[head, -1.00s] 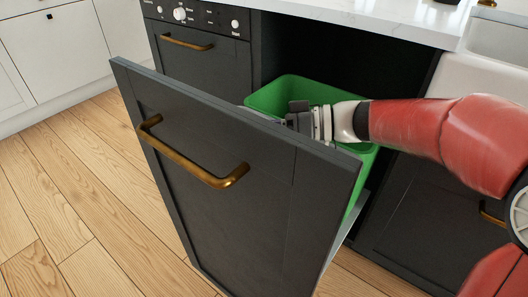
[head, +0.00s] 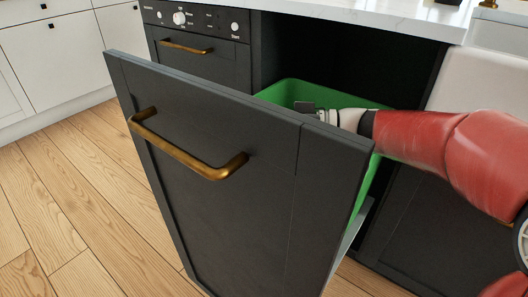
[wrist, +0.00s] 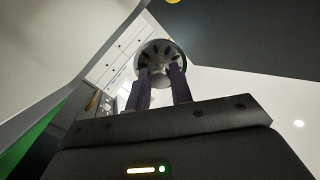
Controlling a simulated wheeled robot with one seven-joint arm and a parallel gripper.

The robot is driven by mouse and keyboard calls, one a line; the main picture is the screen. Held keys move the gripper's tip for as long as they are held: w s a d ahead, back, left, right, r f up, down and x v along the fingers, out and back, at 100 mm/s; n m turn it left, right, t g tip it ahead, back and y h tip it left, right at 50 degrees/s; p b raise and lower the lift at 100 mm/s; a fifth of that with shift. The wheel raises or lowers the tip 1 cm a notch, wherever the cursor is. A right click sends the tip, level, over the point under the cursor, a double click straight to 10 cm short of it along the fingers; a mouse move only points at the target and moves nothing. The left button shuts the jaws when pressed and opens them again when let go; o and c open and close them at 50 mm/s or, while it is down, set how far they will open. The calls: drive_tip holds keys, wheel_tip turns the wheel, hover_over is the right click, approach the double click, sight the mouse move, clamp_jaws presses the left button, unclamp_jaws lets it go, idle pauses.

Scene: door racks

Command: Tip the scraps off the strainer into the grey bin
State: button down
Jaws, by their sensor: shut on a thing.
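My gripper (wrist: 160,88) is shut on the strainer (wrist: 154,49), a small round metal piece with dark slots, held between the fingertips in the wrist view. In the head view only the back of my gripper (head: 305,107) shows, over the green bin (head: 287,92); the fingers and strainer are hidden behind the dark front panel. Scraps cannot be made out. The green bin stands in the opened pull-out, mostly hidden by the panel. No grey bin can be made out in the head view.
The dark pull-out front (head: 215,200) with a brass handle (head: 190,155) stands out from the cabinet, close in front of my gripper. A white countertop (head: 370,18) overhangs behind. A white sink (head: 470,85) is at right. Wooden floor (head: 60,215) is clear at left.

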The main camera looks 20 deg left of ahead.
drive_tip(key=shift+d+r+y+b, duration=0.1)
drive_tip(key=shift+r+y+b, duration=0.65)
drive_tip(key=shift+b, duration=1.15)
drive_tip(key=shift+d+r+g+y+b, duration=0.1)
drive_tip(key=shift+r+g+y+b, duration=0.2)
drive_tip(key=shift+r+y+b, duration=0.8)
drive_tip(key=shift+r+g+y+b, duration=0.3)
drive_tip(key=shift+r+y+b, duration=0.35)
drive_tip(key=shift+r, duration=0.75)
drive_tip(key=shift+r, duration=0.3)
drive_tip(key=shift+d+r+g+y, duration=0.1)
drive_tip(key=shift+r+g+y, duration=0.2)
drive_tip(key=shift+r+y, duration=0.5)
drive_tip(key=shift+r+y, duration=1)
drive_tip(key=shift+r, duration=0.25)
